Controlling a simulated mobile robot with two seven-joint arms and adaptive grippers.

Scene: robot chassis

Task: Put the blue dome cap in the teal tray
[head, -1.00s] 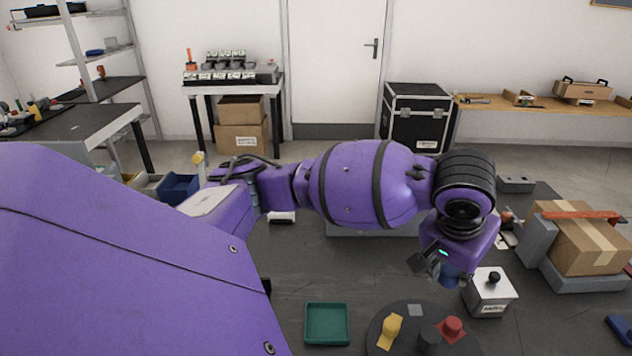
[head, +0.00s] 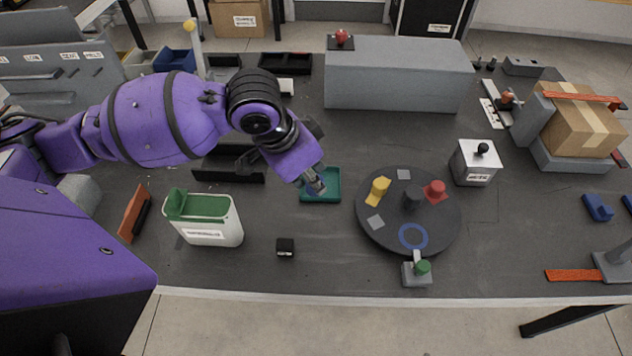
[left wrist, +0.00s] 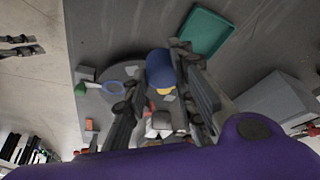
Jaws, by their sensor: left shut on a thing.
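The blue dome cap (left wrist: 160,68) is held between the two fingers of my left gripper (left wrist: 158,85) in the left wrist view. In the head view my left gripper (head: 315,184) is over the left part of the teal tray (head: 332,180), and the cap is mostly hidden by the fingers there. The teal tray also shows in the left wrist view (left wrist: 207,33), beyond the cap and apart from it. I cannot tell the exact height of the cap above the tray. My right gripper is not in view.
A white bin with a green top (head: 210,220) stands left. A long grey block (head: 400,75) lies behind.

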